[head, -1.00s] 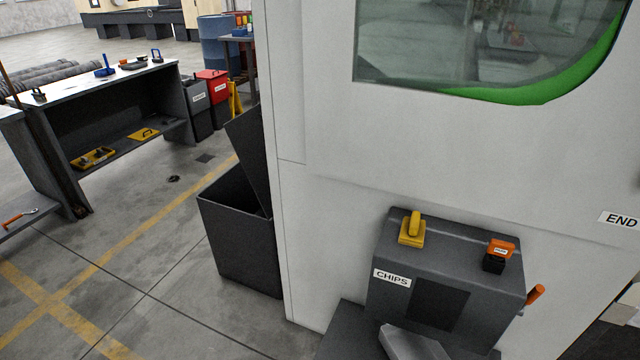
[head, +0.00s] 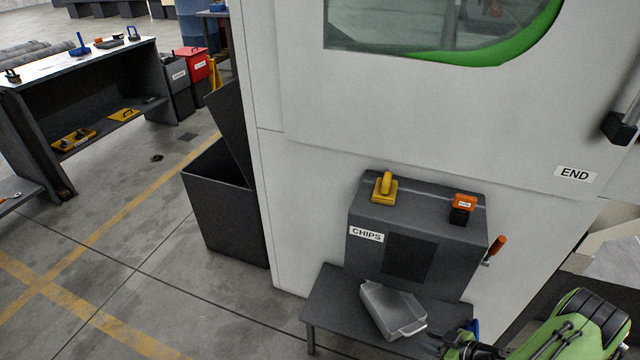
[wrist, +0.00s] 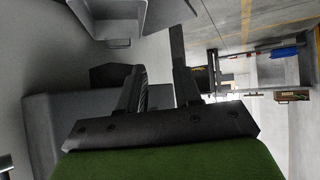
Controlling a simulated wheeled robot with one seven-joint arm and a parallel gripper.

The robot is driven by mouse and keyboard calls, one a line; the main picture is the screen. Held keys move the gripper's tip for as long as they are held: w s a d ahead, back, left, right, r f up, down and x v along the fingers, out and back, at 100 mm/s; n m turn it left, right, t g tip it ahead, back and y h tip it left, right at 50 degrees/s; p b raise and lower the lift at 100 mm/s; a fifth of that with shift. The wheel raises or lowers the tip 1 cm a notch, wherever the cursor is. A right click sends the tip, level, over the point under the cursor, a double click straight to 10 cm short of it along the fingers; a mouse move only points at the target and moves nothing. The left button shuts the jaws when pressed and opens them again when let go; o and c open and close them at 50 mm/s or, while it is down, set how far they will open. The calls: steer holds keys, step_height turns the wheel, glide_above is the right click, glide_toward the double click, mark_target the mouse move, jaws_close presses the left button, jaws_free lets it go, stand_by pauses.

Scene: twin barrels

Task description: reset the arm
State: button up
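My arm (head: 575,335) is green and black and enters the head view at the lower right. My gripper (wrist: 158,62) shows in the wrist view with its two dark fingers apart and nothing between them. In the head view its end is at the bottom edge, right of a grey metal tray (head: 393,309), and the fingers are hard to make out there. A small blue item (head: 473,327) shows beside it.
A dark box labelled CHIPS (head: 415,235) carries a yellow handle (head: 384,188) and an orange-topped block (head: 462,208), against a white machine (head: 420,130). The tray lies on a low dark bench (head: 330,299). An open dark bin (head: 225,215) stands left. Floor at lower left is clear.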

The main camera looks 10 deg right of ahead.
steer(key=w+a+r+g+h, duration=0.15)
steer(key=a+r, duration=0.25)
steer(key=r, duration=0.4)
steer(key=w+a+r+g, duration=0.2)
steer(key=a+r, duration=0.2)
steer(key=r, duration=0.5)
steer(key=w+a+r+g, duration=0.2)
steer(key=a+r, duration=0.2)
steer(key=r, duration=0.4)
steer(key=s+a+r+m+t+h, duration=0.1)
steer(key=s+a+r+m+h, duration=0.15)
steer(key=s+a+r, duration=0.4)
steer(key=s+a+r+m+t+h, duration=0.1)
steer(key=s+a+r+m, duration=0.3)
steer(key=s+r, duration=0.4)
step_height(320, 180, up, 12)
steer(key=p, duration=1.3)
steer(key=shift+s+r, duration=0.2)
steer(key=shift+s, duration=0.15)
